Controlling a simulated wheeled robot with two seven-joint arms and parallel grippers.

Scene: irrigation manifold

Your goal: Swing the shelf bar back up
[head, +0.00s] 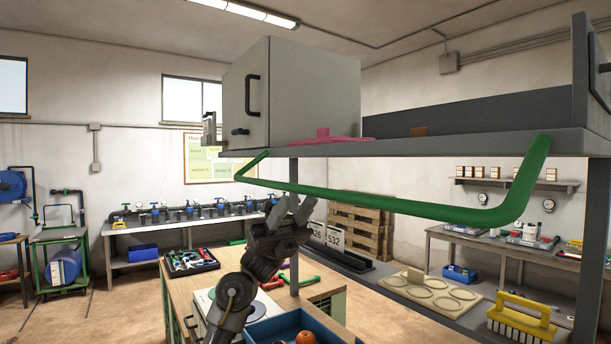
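The green shelf bar (390,204) hangs below the front edge of the grey shelf (460,143) in the head view. Its two bent ends rise to the shelf near its left and right sides, and its long middle runs lower. My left gripper (293,205) is just below the left part of the bar, fingers pointing up and spread apart. Nothing shows between the fingers. I cannot tell whether the fingertips touch the bar. My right gripper is not in view.
A grey cabinet (312,92) and a pink item (325,136) stand on the shelf. A shelf post (294,258) is close beside my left gripper.

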